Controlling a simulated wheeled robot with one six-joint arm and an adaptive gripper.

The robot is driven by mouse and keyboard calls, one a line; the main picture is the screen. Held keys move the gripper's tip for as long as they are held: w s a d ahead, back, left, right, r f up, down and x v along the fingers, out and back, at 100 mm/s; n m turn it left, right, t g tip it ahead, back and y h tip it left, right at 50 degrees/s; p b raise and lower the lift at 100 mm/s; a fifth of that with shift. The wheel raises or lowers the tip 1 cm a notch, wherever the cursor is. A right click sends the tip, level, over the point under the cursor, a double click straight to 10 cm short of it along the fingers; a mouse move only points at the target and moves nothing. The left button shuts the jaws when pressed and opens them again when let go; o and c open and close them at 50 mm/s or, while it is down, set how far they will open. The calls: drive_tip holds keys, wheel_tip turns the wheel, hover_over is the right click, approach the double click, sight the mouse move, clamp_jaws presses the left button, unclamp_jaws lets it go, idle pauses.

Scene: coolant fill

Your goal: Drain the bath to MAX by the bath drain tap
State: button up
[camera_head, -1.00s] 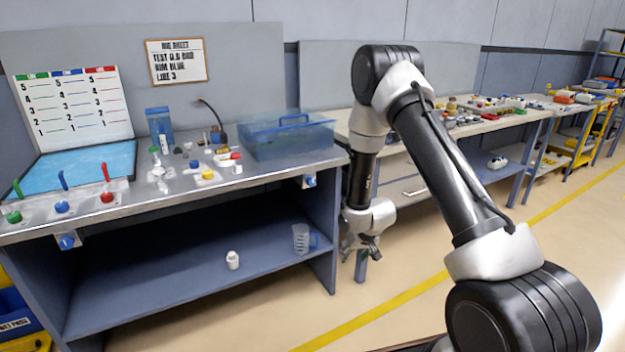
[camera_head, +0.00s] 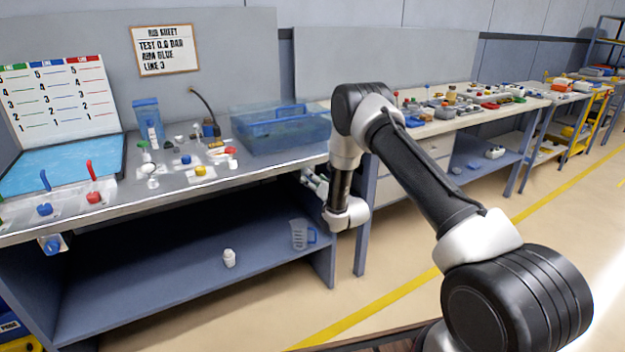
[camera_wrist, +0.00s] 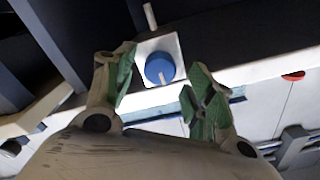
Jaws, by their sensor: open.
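A tap with a round blue knob (camera_wrist: 160,68) on a white square plate shows in the wrist view, with a short pale pipe beside it. My gripper (camera_wrist: 158,82) is open, its green-padded fingers on either side of the knob; I cannot tell whether they touch it. In the head view my gripper (camera_head: 314,183) is at the bench's front edge near its right end, largely hiding the tap there. A translucent blue bath (camera_head: 282,138) stands on the bench above it. Its level and any MAX mark are too small to read.
Another blue tap (camera_head: 52,245) is on the bench front at the left. A clear jug (camera_head: 302,235) and a white bottle (camera_head: 229,258) stand on the lower shelf. Small fittings (camera_head: 187,165) lie on the bench top. The floor (camera_head: 400,270) in front is open.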

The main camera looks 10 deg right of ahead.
drive_tip(key=shift+x, duration=0.9)
drive_tip(key=c, duration=1)
drive_tip(key=shift+c, duration=0.2)
drive_tip(key=shift+n, duration=2.9)
drive_tip(key=o, duration=1)
